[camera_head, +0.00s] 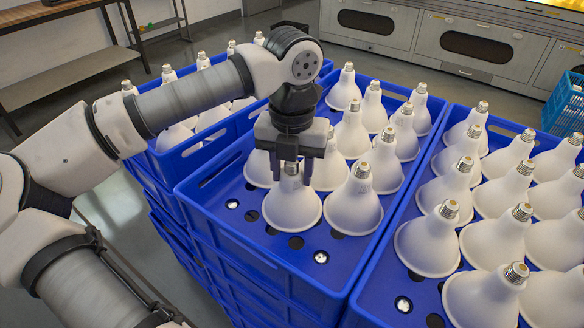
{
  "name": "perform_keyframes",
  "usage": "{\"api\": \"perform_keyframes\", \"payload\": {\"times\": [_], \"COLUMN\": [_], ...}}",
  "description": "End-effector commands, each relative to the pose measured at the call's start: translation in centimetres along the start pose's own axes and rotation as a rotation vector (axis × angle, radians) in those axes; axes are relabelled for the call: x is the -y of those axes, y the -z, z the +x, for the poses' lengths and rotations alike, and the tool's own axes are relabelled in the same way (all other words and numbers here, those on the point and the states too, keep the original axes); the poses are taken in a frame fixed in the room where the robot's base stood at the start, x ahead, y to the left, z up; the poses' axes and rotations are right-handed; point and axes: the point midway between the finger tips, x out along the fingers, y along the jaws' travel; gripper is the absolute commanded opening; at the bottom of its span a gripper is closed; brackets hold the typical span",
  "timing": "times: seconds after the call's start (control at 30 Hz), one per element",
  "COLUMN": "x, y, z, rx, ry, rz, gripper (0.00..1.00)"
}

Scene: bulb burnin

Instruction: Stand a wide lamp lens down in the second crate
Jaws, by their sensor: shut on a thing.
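My gripper (291,172) is over the front left part of the middle blue crate (265,262) and points straight down. It is shut on the base of a white wide lamp (292,207). The lamp is upright, screw base up and broad lens end down. I cannot tell whether its lens touches the crate floor or hangs just above it. Another wide lamp (353,207) stands close to its right, and a lamp (258,168) stands behind it to the left, partly hidden by my gripper.
Several lamps fill the back of the middle crate. Its front left floor shows dark holes (296,243) and a shiny round spot (320,257). The right crate (376,304) and left crate (172,160) also hold lamps. Grey cabinets (440,45) stand behind.

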Motion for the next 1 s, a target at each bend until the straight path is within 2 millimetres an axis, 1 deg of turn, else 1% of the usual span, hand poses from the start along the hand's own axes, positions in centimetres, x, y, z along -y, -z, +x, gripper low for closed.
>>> {"api": "perform_keyframes", "payload": {"times": [0.07, 0.1, 0.23, 0.5, 0.63, 0.77, 1.0], "x": [0.0, 0.0, 0.0, 0.0, 0.0, 0.0, -0.1], "y": [0.0, 0.0, 0.0, 0.0, 0.0, -0.1, -0.1], "z": [0.4, 0.2, 0.2, 0.1, -0.5, -2.7, -8.1], "rx": [0.0, 0.0, 0.0, 0.0, 0.001, 0.002, 0.002], "ry": [0.0, 0.0, 0.0, 0.0, -0.001, -0.002, -0.001], "rz": [0.0, 0.0, 0.0, 0.0, -0.001, -0.001, -0.002], "gripper": [0.0, 0.46, 0.62, 0.62, 0.62, 0.62, 0.62]}}
